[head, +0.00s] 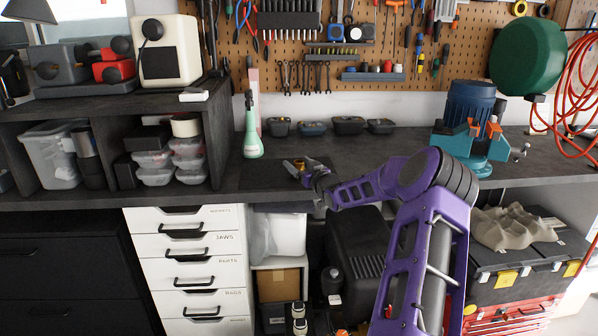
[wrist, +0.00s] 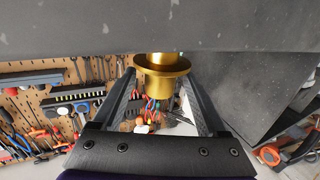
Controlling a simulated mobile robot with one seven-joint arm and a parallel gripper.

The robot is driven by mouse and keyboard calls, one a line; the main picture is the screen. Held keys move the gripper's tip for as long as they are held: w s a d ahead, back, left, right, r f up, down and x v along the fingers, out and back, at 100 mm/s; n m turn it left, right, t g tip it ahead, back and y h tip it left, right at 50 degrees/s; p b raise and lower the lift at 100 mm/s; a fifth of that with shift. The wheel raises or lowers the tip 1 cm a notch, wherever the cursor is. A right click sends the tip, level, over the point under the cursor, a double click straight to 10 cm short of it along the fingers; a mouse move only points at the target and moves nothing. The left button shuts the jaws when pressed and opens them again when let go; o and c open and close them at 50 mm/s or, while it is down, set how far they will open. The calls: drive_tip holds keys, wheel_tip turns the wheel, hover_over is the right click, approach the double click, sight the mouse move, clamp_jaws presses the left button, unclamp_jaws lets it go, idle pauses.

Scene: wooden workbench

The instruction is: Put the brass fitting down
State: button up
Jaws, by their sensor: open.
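The brass fitting (wrist: 162,72) is a gold, flanged, round piece between my gripper's two fingers in the wrist view. It also shows, very small, in the head view (head: 299,164) over the dark bench top (head: 232,178), near the front edge. My gripper (head: 303,168) is open around the fitting, and it shows in the wrist view as well (wrist: 160,80), one finger on either side. The fitting's end meets the grey surface at the top of the wrist view. I cannot tell whether the flange touches either finger.
A green spray bottle (head: 252,135) stands left of my gripper. Several small dark bins (head: 348,125) line the back of the bench. A blue vise (head: 470,120) stands to the right. The bench between bins and vise is clear.

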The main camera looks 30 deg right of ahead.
clamp_jaws()
idle(0.4)
